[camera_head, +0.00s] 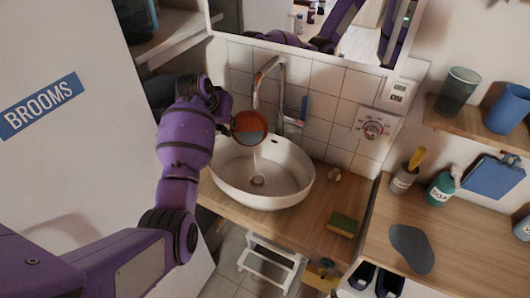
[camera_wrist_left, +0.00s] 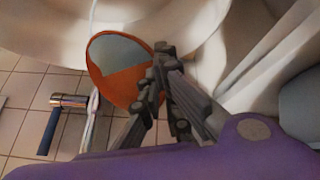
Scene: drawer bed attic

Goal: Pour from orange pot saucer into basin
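The orange pot saucer (camera_head: 249,133) is steeply tilted above the left rear part of the white basin (camera_head: 300,190). Its inside looks partly grey and partly orange, and a faint pale streak runs from its lower edge down toward the basin's drain. My left gripper (camera_head: 232,124) comes in from the left and is shut on the saucer's rim. In the left wrist view the fingertips (camera_wrist_left: 158,72) pinch the right edge of the saucer (camera_wrist_left: 125,88). My right gripper is not in view.
A chrome tap (camera_head: 258,85) rises just behind the saucer. A sponge (camera_head: 343,224) lies on the wooden counter right of the basin. A mirror (camera_head: 300,35) above reflects my purple arm. A shelf with cups (camera_head: 458,92) is at the right. The BROOMS door (camera_head: 70,150) is at the left.

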